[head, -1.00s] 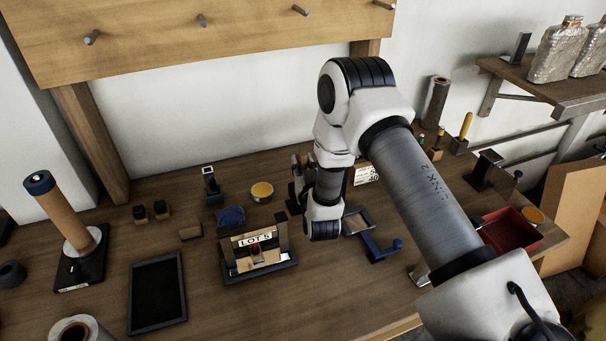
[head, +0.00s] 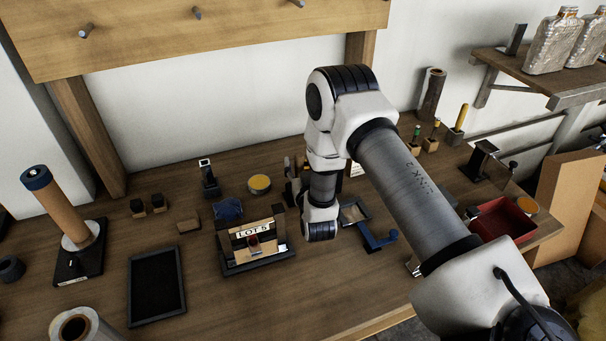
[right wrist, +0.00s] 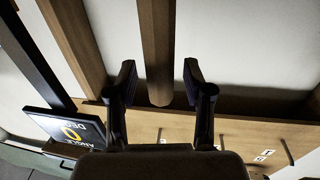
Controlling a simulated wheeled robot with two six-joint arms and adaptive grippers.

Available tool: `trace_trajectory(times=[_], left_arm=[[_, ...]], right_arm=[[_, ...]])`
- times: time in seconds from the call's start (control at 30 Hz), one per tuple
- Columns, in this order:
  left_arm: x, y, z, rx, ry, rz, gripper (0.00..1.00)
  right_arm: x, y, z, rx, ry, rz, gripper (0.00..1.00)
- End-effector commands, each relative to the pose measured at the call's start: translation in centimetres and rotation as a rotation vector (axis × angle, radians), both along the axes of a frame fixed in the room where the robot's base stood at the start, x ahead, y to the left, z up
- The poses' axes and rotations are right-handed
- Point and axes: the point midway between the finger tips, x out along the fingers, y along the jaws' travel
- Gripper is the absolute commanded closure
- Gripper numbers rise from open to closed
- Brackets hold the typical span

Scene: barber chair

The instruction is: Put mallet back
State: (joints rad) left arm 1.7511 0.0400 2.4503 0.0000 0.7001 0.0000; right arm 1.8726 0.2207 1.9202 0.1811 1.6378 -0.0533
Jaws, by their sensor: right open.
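In the right wrist view a round-ended wooden bar (right wrist: 156,45) runs in from the top edge and ends between the fingers of my right gripper (right wrist: 159,78). It looks like a handle, possibly the mallet's; no mallet head shows. Gaps show on both sides of the bar, and the gripper is open. In the head view my right gripper (head: 293,183) is low over the back middle of the bench, partly hidden by its own wrist. No mallet can be made out there. My left gripper is not in view.
The "LOT 5" stand (head: 252,262), a yellow-topped tin (head: 259,184), a blue cloth (head: 228,209) and a blue tool (head: 378,239) surround my right wrist. A pegboard (head: 240,28) with bare pegs hangs above. A red tray (head: 503,220) stands right.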

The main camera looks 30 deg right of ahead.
Motion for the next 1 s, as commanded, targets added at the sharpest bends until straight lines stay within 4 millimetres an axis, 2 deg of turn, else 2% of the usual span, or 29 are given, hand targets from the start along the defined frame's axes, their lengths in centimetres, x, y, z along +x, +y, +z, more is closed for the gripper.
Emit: trace_trajectory(times=[0.17,0.3,0.5,0.63,1.0], left_arm=[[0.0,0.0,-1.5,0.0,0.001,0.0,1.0],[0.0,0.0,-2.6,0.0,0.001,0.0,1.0],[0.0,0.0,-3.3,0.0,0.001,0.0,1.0],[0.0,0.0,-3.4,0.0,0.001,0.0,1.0],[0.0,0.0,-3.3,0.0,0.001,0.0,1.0]], right_arm=[[-3.5,1.5,-0.6,0.0,0.006,0.002,0.49],[-6.9,3.0,-0.6,-0.001,0.006,0.003,0.49],[-10.2,4.2,-0.4,0.0,0.003,0.001,0.49],[-10.7,4.5,-0.1,0.0,0.002,0.001,0.49],[-10.7,4.4,-0.1,0.0,0.002,0.001,0.49]])
